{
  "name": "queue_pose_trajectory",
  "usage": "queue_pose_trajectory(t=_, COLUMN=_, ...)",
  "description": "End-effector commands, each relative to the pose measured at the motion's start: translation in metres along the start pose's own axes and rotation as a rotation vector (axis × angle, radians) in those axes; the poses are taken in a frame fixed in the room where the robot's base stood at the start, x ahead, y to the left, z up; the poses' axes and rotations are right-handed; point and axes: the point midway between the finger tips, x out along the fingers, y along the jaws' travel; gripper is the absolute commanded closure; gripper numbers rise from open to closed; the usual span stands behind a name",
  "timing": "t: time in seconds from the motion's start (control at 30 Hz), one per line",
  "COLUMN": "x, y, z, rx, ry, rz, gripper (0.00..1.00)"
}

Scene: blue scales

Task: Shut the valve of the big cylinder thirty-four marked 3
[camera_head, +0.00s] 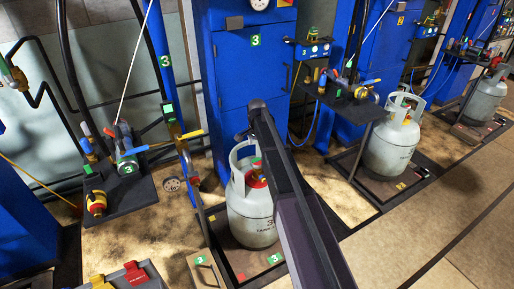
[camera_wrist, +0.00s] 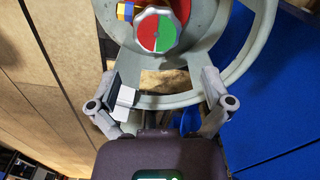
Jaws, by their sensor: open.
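The big cylinder (camera_head: 240,215) is grey-white and stands upright on a low dark platform in the middle of the head view, a green tag marked 3 by its foot. My arm crosses in front of it and hides its right side and part of its collar. In the wrist view its valve handwheel (camera_wrist: 157,30) is round, with a silver rim and a half-red, half-green face, inside the grey collar (camera_wrist: 235,75). My gripper (camera_wrist: 160,82) is open and empty, its fingers apart below the handwheel and near the collar's edge. The head view does not clearly show my fingers.
More grey cylinders (camera_head: 392,145) stand on platforms to the right. A dark shelf (camera_head: 125,195) with valves and fittings is at left, and a blue cabinet (camera_head: 235,75) is behind the cylinder. Hoses hang around. The tan floor (camera_head: 450,225) at lower right is clear.

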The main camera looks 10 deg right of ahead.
Motion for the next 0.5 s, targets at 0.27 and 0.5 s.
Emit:
queue_pose_trajectory(t=0.27, x=-0.017, y=0.000, z=0.000, rx=0.000, ry=0.000, rz=0.000, gripper=0.00)
queue_pose_trajectory(t=0.5, x=-0.028, y=0.000, z=0.000, rx=0.000, ry=0.000, rz=0.000, gripper=0.00)
